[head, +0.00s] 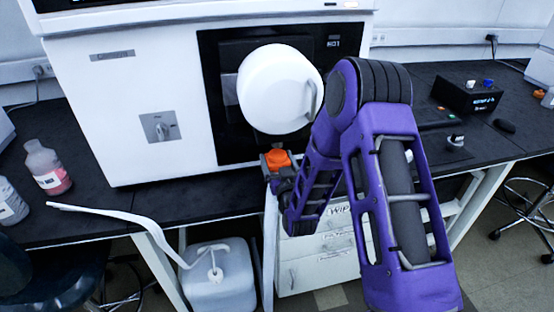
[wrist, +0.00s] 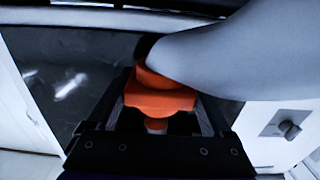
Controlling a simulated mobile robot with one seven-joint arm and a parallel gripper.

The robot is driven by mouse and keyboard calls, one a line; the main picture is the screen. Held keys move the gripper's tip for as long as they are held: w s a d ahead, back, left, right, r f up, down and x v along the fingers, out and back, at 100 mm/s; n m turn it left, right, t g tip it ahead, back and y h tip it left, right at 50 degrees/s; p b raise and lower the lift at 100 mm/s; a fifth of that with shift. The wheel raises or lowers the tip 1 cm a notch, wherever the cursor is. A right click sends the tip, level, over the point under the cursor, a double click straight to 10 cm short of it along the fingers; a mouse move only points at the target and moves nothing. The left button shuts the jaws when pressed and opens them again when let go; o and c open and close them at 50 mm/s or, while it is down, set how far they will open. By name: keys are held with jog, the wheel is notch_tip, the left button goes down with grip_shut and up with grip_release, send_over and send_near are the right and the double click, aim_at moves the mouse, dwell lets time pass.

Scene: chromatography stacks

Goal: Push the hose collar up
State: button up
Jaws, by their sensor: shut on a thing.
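My gripper (head: 276,163) is shut on an orange piece (head: 278,158) in front of the white instrument. In the wrist view the orange piece (wrist: 160,98) sits between my two jaws (wrist: 158,118). A white rounded vessel (head: 272,90) with a handle shows just above the orange piece. Its pale side (wrist: 250,50) fills the upper right of the wrist view, close to the orange piece. A white hose (head: 120,214) runs from the left to a translucent jug (head: 220,280) on the floor. I cannot tell which part is the hose collar.
The white instrument (head: 150,90) stands on the black bench (head: 200,195), its dark front panel behind the vessel. Bottles, one with red liquid (head: 48,168), stand at left. A black box (head: 466,97) stands at right. White drawers (head: 318,255) are under the bench.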

aim_at(279, 149)
jog(key=shift+r+p, duration=0.75)
jog(key=shift+r, duration=1.8)
grip_shut()
jog(key=o, duration=1.6)
grip_release()
jog(key=shift+c, duration=0.2)
jog(key=shift+s+d+f, duration=0.1)
jog(key=shift+s, duration=0.2)
jog(key=p+v, duration=0.6)
jog(key=v, duration=1.1)
jog(key=shift+p, duration=0.35)
jog(key=shift+w, duration=0.1)
